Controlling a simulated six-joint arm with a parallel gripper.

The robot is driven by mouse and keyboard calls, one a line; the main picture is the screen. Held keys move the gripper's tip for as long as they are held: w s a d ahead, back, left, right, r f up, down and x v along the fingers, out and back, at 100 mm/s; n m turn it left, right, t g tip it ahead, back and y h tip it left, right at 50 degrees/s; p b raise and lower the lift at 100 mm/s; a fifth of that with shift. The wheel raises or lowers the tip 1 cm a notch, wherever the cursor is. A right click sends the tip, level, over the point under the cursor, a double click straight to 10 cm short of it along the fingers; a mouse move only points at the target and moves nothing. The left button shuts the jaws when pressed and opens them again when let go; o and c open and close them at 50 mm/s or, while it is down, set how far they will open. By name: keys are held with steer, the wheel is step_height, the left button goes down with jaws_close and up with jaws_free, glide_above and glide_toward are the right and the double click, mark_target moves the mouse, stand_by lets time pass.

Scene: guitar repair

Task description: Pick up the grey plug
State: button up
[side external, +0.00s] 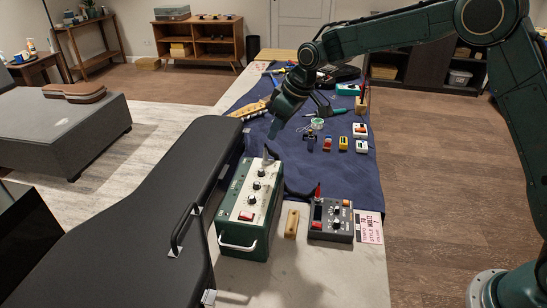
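A small greyish, plug-like piece (267,153) stands up at the far end of the green amplifier box (243,215); it may be the grey plug, but it is too small to be sure. My gripper (273,133) points down from above, a little beyond and above that piece, over the blue cloth. A gap seems to show between the two, though the depth is unclear. The fingertips are too small and dark to show whether they are open or shut. A red plug (318,190) stands upright in the dark multi-knob pedal (331,221), right of the box.
A black guitar case (120,225) lies along the left side. A wooden block (292,223) sits between box and pedal, with a dark cable behind. Small coloured pedals (343,143) and tools lie on the blue cloth (345,180). The near tabletop (300,275) is bare.

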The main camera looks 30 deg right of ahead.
mark_target(266, 152)
steer(key=shift+x, duration=1.95)
steer(key=shift+x, duration=2.6)
jaws_close()
